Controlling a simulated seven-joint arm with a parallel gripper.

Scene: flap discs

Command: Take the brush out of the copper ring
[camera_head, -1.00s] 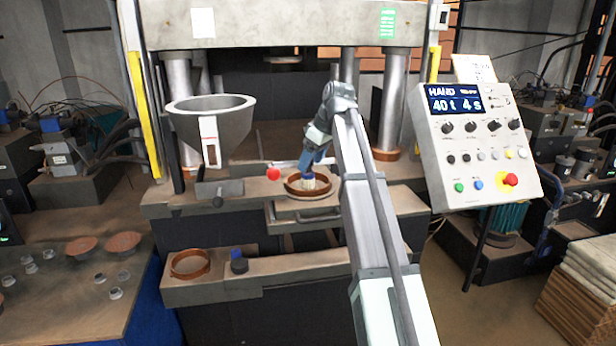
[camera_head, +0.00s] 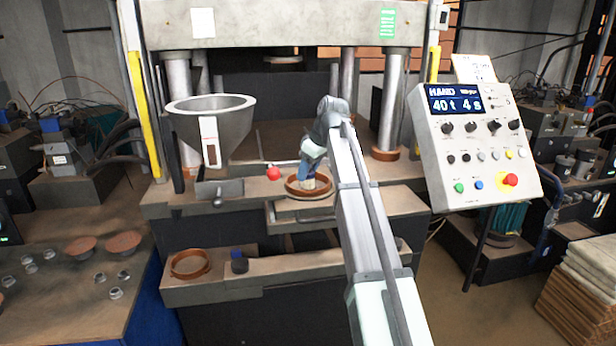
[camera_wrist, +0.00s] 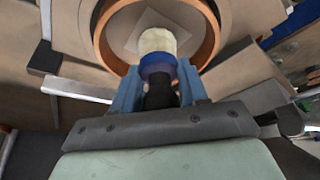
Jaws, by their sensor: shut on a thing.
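The copper ring (camera_head: 296,190) lies flat on the press's middle ledge, below the hopper's right side. In the wrist view its wall (camera_wrist: 210,38) curves around the far end of the brush. The brush (camera_wrist: 158,55) has a pale round tip, a blue band and a dark handle. My gripper (camera_wrist: 160,88) is shut on the brush's dark handle. In the head view my gripper (camera_head: 309,168) is right over the ring, pointing down. The brush's pale end shows within the ring's outline; I cannot tell its exact height above the ring's floor.
A grey hopper (camera_head: 210,128) stands left of the ring, and a red knob (camera_head: 273,174) is close beside it. A control panel (camera_head: 475,145) stands at right. A second copper ring (camera_head: 190,264) and a dark, blue-topped pot (camera_head: 239,262) sit on the lower ledge.

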